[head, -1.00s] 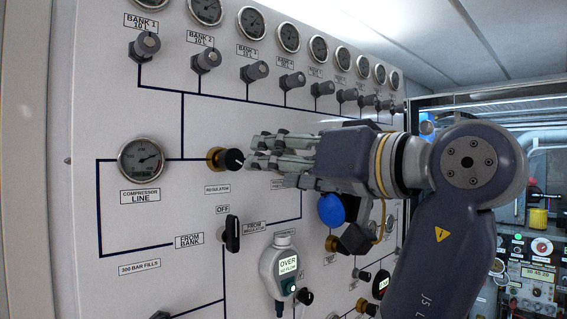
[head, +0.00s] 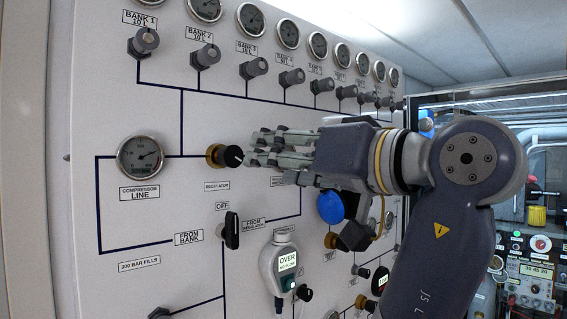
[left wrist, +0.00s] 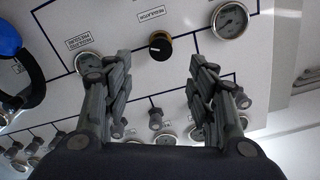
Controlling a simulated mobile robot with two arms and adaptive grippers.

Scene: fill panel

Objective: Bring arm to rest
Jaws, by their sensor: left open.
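My left gripper (head: 268,150) is in front of the fill panel (head: 150,95), its fingers pointing left at the regulator knob (head: 232,157), a black knob on a brass base. In the left wrist view the fingers (left wrist: 158,95) are spread wide with nothing between them, and the regulator knob (left wrist: 160,45) shows beyond and between them. The gripper looks apart from the knob, though the gap is hard to judge in the head view. My left arm (head: 440,230) comes up from the lower right in the head view. The right gripper is not in view.
A row of gauges (head: 288,35) and bank valves (head: 255,68) runs above the gripper. The compressor line gauge (head: 140,155) is left of the knob. A selector handle (head: 229,230), a handheld meter (head: 281,265) and a blue round part (head: 331,207) are below.

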